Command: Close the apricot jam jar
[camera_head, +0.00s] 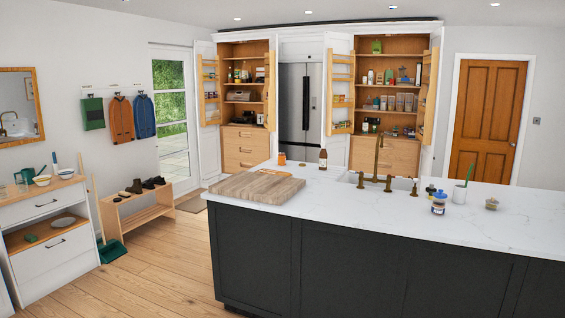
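No gripper of mine shows in the head view. I cannot tell for certain which item is the apricot jam jar. A small orange jar or cup (282,159) stands at the far left edge of the white island worktop. A jar with a blue label (438,204) stands on the right half of the worktop. A small squat pot (491,203) sits to its right. All are too small to tell whether a lid is on.
The island (390,215) fills the front right. It carries a wooden board (257,186), a dark bottle (323,160), brass taps (377,165) and a white cup (459,194). Open pantry cupboards (245,95) stand behind. Wooden floor (165,270) is free left of the island.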

